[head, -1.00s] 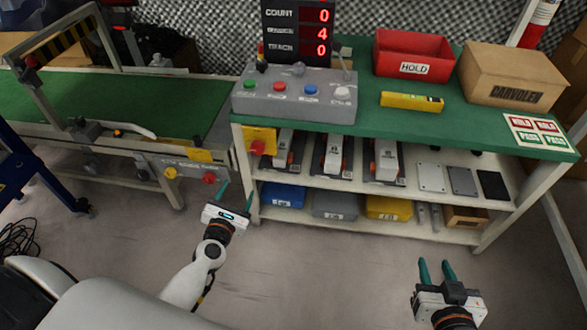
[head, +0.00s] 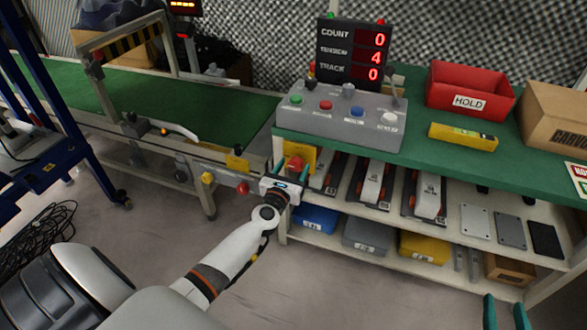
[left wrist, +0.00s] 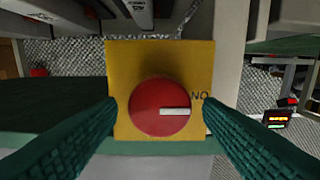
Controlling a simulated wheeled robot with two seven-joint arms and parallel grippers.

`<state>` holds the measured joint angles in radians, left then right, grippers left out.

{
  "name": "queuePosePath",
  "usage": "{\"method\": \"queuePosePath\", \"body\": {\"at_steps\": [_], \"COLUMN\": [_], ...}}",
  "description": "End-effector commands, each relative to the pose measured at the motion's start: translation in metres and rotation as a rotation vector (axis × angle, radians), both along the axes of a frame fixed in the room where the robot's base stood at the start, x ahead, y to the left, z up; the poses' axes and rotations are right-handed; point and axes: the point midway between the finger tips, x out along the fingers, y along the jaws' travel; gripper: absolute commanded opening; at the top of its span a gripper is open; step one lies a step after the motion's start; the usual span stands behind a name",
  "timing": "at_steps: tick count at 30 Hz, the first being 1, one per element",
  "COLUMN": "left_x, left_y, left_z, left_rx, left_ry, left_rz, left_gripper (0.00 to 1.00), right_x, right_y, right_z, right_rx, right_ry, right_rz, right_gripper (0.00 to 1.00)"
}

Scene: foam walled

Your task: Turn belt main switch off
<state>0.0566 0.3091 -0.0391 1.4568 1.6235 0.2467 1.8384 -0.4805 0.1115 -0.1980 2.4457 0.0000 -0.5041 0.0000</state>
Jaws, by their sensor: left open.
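The main switch is a red round knob (head: 295,163) on a yellow plate (head: 311,157) at the bench's left front corner. In the left wrist view the knob (left wrist: 150,112) fills the middle, with a white bar lying sideways and pointing right towards letters that read "NO" in this picture. My left gripper (head: 290,171) is right in front of the switch, open, with its teal fingers on either side of the knob. I cannot tell whether they touch it. My right gripper (head: 505,312) is at the lower right edge, its fingertips apart, clear of everything.
A grey button box (head: 340,118) and a COUNT display (head: 352,52) stand on the green bench top. A red HOLD bin (head: 470,85) is further right. The green conveyor belt (head: 180,105) is on the left, with another red button (head: 243,187) on its frame. Shelves hold tools below.

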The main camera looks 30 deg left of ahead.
Motion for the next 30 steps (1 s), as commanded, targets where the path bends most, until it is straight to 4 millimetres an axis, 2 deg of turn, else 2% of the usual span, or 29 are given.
{"method": "queuePosePath", "body": {"at_steps": [3,11,14,19,20,30], "left_x": [0.0063,0.0071,0.0070,0.0069,0.0069,0.0068], "left_y": [0.0015,0.0017,0.0017,0.0017,0.0017,0.0014], "left_z": [0.0000,-0.0001,-0.0001,-0.0001,-0.0001,0.0000], "left_rx": [0.001,0.001,0.001,0.001,0.001,0.053], "left_ry": [0.000,0.001,0.001,0.001,0.001,0.014], "left_rz": [0.000,0.000,0.000,0.000,0.000,0.001], "left_gripper": [0.61,0.61,0.48,0.20,0.17,0.17], "right_x": [0.0009,0.0012,0.0012,0.0012,0.0012,0.0007], "right_y": [0.0011,0.0012,0.0012,0.0011,0.0011,0.0007], "right_z": [0.0037,0.0052,0.0051,0.0050,0.0050,0.0028], "right_rx": [0.007,0.009,0.009,0.008,0.008,0.003], "right_ry": [-0.026,-0.032,-0.032,-0.031,-0.031,-0.009], "right_rz": [0.002,0.002,0.002,0.002,0.002,0.001], "right_gripper": [0.36,0.36,0.36,0.36,0.36,0.36]}}
